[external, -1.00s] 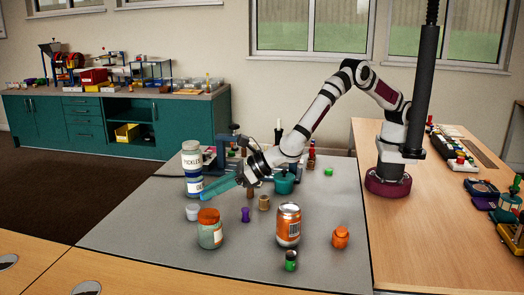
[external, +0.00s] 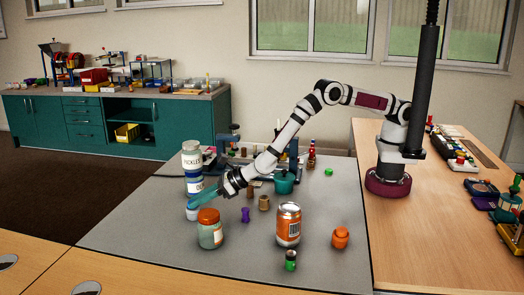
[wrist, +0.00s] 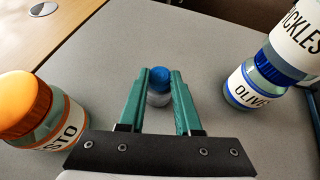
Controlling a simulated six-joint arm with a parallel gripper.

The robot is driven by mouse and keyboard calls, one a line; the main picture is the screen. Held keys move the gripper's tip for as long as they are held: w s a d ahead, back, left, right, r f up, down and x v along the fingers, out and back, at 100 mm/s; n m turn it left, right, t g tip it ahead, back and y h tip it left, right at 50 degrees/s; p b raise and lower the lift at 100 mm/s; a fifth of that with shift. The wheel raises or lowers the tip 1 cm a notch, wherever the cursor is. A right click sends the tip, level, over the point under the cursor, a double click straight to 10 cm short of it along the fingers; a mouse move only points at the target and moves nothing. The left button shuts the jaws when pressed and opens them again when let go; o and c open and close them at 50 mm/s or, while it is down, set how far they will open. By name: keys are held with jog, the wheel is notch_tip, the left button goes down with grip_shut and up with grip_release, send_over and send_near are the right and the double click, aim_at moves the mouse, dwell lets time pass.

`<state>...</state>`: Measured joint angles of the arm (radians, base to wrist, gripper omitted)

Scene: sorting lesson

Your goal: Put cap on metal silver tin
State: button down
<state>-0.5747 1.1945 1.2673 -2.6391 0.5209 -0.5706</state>
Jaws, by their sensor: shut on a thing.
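My gripper (wrist: 159,78) has long green fingers, which are shut on a small blue cap (wrist: 160,74). The silver-grey tin (wrist: 158,98) shows between the fingers in the wrist view, right by the cap. In the external view the tin (external: 192,214) stands upright on the grey table, beneath the tips of my gripper (external: 193,203). The cap is at the tin's top, but I cannot tell whether it rests on it or hovers just above. The fingers hide part of both.
An orange-lidded pesto jar (external: 210,234) stands close by, to the left in the wrist view (wrist: 45,108). A pickles jar (wrist: 300,35) is stacked on an olives jar (wrist: 250,88) on the other side. An orange can (external: 289,225) and small bottles stand farther right.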

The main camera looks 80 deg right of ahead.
jog(key=c, duration=0.6)
grip_release()
jog(key=shift+f, duration=0.1)
jog(key=shift+s+r, duration=0.1)
jog(key=shift+r, duration=0.1)
jog(key=v, duration=1.2)
